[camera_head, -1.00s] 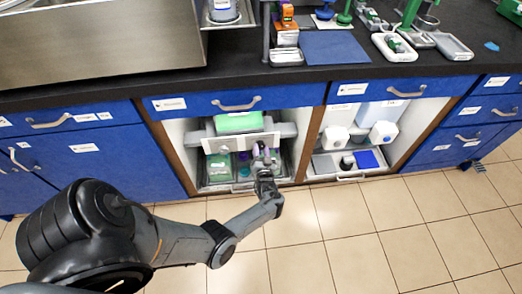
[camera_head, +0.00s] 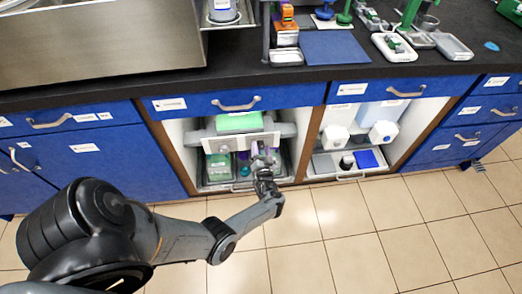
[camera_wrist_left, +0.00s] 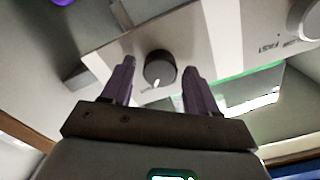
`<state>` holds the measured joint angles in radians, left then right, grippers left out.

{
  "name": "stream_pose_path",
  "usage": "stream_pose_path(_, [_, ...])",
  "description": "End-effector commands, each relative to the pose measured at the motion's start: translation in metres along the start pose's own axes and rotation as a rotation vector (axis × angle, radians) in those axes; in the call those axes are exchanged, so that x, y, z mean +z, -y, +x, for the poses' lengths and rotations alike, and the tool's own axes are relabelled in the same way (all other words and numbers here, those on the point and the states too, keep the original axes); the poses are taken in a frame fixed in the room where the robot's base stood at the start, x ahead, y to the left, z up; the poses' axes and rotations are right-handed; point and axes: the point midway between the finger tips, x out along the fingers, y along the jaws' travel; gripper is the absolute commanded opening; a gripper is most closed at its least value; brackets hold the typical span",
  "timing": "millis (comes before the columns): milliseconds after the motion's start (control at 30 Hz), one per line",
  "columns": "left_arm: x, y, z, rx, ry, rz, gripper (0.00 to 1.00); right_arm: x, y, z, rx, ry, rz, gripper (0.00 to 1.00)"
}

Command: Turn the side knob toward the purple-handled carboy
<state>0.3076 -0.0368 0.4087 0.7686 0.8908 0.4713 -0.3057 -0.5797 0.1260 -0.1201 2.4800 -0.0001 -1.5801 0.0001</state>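The side knob (camera_wrist_left: 160,69) is a small dark round knob with a white pointer mark on a pale panel in the left wrist view. My left gripper (camera_wrist_left: 161,64) is open, its two purple fingers on either side of the knob with gaps showing; I cannot tell how deep they reach around it. In the head view my left gripper (camera_head: 263,158) is inside the left open cabinet, at the right end of the white panel (camera_head: 240,144), and hides the knob. A purple patch (camera_wrist_left: 65,2) at the wrist view's top edge may be the carboy's handle. My right gripper is out of view.
A lighter knob (camera_wrist_left: 310,18) marked FAST is on the panel in the wrist view. A green-topped box (camera_head: 238,122) is behind the panel. The cabinet's brown side wall (camera_head: 310,143) stands right of my gripper. The tiled floor (camera_head: 385,235) is clear.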

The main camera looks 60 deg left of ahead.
Motion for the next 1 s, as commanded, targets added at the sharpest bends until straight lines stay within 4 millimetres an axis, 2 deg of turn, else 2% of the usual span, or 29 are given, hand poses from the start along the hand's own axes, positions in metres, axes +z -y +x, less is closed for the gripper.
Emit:
stream_pose_path(300, [0.000,0.000,-0.001,0.000,0.000,-0.001,0.65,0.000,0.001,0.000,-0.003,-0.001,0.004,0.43])
stream_pose_path(467, [-0.001,0.000,-0.010,0.001,0.001,-0.001,0.65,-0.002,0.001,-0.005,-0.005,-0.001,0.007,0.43])
stream_pose_path(1000, [-0.001,0.000,-0.092,0.001,0.001,-0.001,0.65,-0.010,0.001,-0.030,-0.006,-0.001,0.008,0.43])
